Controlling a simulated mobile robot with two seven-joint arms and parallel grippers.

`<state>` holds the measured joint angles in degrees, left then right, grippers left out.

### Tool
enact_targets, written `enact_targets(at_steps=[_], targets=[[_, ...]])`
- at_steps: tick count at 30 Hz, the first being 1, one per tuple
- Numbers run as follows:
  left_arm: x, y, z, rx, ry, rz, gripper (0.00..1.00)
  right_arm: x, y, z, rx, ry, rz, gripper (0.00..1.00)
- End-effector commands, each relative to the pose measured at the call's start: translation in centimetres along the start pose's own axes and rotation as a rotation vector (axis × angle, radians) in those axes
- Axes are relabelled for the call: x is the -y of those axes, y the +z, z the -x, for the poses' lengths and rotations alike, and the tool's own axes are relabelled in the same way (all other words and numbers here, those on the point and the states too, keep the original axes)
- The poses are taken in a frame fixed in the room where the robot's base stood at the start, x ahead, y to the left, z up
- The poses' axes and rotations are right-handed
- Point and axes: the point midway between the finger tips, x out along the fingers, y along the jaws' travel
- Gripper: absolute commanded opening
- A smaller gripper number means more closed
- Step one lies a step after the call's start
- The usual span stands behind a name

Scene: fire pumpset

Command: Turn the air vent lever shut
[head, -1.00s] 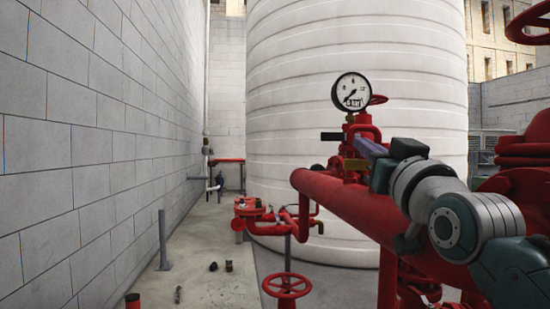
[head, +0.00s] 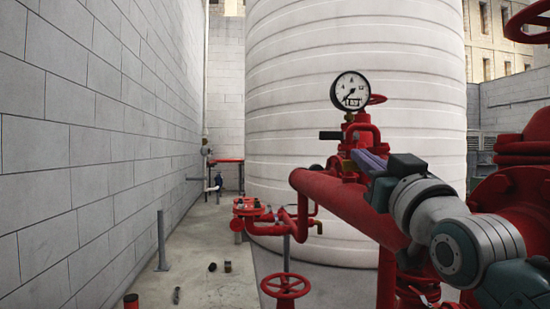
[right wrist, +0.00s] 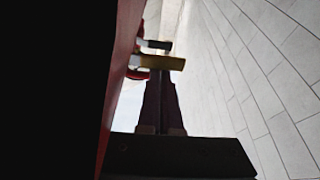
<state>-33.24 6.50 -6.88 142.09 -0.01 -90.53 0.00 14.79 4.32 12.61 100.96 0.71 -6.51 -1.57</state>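Below the pressure gauge (head: 351,91), a short black lever (head: 330,135) points left from the red fitting on the big red pipe. A yellow-brass handle or fitting (head: 348,165) sits lower, partly hidden by my right gripper. I cannot tell for sure which is the air vent lever. My right gripper (head: 364,157) is beside this fitting, its fingers pointing to it. In the right wrist view, the fingers (right wrist: 161,85) look closed together with nothing visible between them. Their tips are just short of the yellow piece (right wrist: 158,62), with the black lever (right wrist: 155,44) beyond. My left gripper is out of view.
The big red pipe (head: 335,197) runs close under my right arm. A white ribbed tank (head: 355,40) stands behind, and a block wall (head: 90,130) is at left. A red handwheel (head: 286,285) is low in front. Small loose items lie on the concrete floor.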

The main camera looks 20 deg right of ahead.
Motion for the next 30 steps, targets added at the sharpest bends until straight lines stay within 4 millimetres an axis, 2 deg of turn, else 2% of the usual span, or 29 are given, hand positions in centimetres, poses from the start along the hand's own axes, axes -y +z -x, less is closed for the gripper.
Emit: enact_targets(at_steps=[1,3,15,19,24,26,29,30], targets=[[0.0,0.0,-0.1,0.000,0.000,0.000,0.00,0.0,0.8,0.5,0.021,0.000,0.000,0.00],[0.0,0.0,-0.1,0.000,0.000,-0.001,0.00,0.0,0.9,1.2,0.023,-0.001,0.001,0.00],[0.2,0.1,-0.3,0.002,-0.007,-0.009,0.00,0.0,0.3,8.2,0.008,0.000,0.001,0.00],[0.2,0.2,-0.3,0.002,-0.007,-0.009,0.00,0.0,0.1,9.4,0.003,0.000,0.001,0.00],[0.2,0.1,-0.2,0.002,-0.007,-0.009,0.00,0.0,0.0,9.8,0.004,-0.001,0.001,0.00],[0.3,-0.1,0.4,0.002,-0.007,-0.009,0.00,0.2,-0.1,9.8,0.029,-0.009,0.001,0.00],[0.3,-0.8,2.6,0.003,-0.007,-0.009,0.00,1.3,0.0,10.0,0.153,-0.046,0.007,0.00],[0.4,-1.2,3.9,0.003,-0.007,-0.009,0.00,1.9,0.2,10.4,0.236,-0.070,0.011,0.00]])
